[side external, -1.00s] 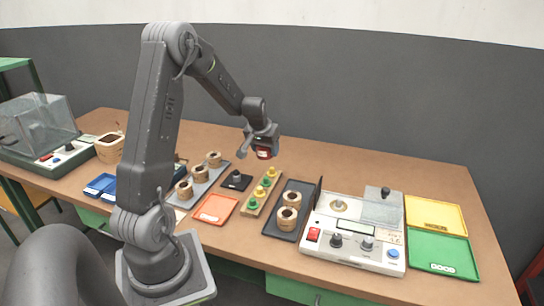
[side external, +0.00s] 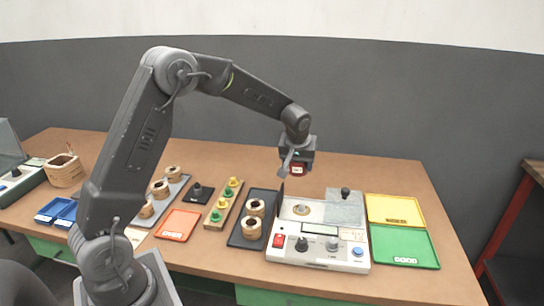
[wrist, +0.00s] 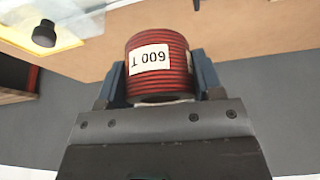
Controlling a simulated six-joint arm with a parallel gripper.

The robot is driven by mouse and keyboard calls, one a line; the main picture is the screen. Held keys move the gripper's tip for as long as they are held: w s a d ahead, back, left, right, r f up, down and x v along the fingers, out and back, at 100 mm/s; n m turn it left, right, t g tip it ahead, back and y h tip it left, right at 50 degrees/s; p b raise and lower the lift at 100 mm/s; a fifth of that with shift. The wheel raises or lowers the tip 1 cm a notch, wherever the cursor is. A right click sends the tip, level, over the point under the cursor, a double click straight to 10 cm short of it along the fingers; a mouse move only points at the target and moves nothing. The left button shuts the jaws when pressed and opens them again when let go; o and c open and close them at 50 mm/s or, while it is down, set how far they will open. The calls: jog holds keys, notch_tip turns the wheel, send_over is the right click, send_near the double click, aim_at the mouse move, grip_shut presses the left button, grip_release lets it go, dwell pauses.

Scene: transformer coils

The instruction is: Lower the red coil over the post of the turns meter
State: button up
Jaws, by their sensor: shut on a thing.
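The red coil (wrist: 158,60) is held between the two fingers of my gripper (wrist: 160,85) in the wrist view. In the side view the red coil (side external: 298,169) hangs under my gripper (side external: 299,166), above the back left part of the turns meter (side external: 318,248). The meter is a white box with a red switch, knobs and a blue button. Its post (side external: 301,209) stands on a round pale seat on the meter's top, below the coil and apart from it. The coil's bore is hidden in the side view.
A clear plate with a black knob (side external: 345,191) stands at the meter's right. Yellow (side external: 396,209) and green (side external: 404,247) trays lie further right. A dark tray with two tan coils (side external: 252,228) is at the left, beside a rack of yellow and green pegs (side external: 223,205).

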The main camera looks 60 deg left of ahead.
aim_at(304, 175)
jog(key=shift+w+d, duration=0.2)
jog(key=shift+d, duration=0.3)
jog(key=shift+w+d, duration=0.2)
jog(key=shift+d, duration=0.25)
notch_tip(304, 175, down, 5)
jog(key=shift+f, duration=2.65)
jog(key=shift+f, duration=0.25)
jog(key=shift+f, duration=1.2)
jog(key=o, duration=1.3)
jog(key=shift+f, duration=0.1)
jog(key=shift+r, duration=3.85)
